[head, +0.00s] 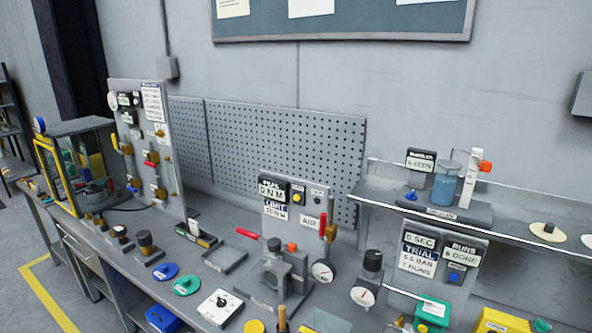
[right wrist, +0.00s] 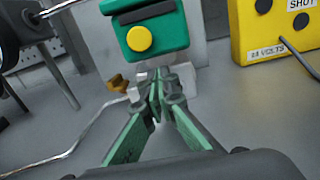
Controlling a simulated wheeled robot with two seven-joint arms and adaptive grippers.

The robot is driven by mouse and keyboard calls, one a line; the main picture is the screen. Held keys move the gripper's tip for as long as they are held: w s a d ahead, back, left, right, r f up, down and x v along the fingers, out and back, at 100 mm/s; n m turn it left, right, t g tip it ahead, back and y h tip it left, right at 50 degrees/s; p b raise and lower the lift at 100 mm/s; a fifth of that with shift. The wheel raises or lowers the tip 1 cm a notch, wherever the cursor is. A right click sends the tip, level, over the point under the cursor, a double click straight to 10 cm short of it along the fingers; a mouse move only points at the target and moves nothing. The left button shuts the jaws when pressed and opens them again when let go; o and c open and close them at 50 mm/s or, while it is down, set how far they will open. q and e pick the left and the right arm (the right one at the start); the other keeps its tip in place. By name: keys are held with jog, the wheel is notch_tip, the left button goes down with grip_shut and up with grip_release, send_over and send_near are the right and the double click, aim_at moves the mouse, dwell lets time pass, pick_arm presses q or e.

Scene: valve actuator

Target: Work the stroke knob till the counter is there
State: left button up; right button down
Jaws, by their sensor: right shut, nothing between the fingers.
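In the right wrist view a green box (right wrist: 158,30) with a dark window strip and a round yellow button (right wrist: 139,39) stands in front of a pale plate. A brass-coloured knob (right wrist: 118,82) sits low beside it, left of my fingertips. My right gripper (right wrist: 158,92) is shut and empty, its fingertips just below the green box; whether they touch anything I cannot tell. In the head view a green box (head: 432,310) stands at the lower right. I cannot tell which part is the stroke knob, nor read a counter on the green box. My left gripper is out of view.
A yellow box (right wrist: 275,35) with black buttons stands right of the green box, with a dark cable. A pale tube (right wrist: 85,140) curves along the bench at left. In the head view, a trial panel (head: 440,262), gauges and a red-handled valve rig (head: 290,210) crowd the bench.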

jog(key=shift+d, duration=0.1)
jog(key=shift+f, duration=0.65)
dwell(0.5)
jog(key=shift+r, duration=0.1)
dwell(0.6)
jog(key=shift+p, duration=1.2)
jog(key=shift+s+p, duration=0.1)
jog(key=shift+p, duration=0.3)
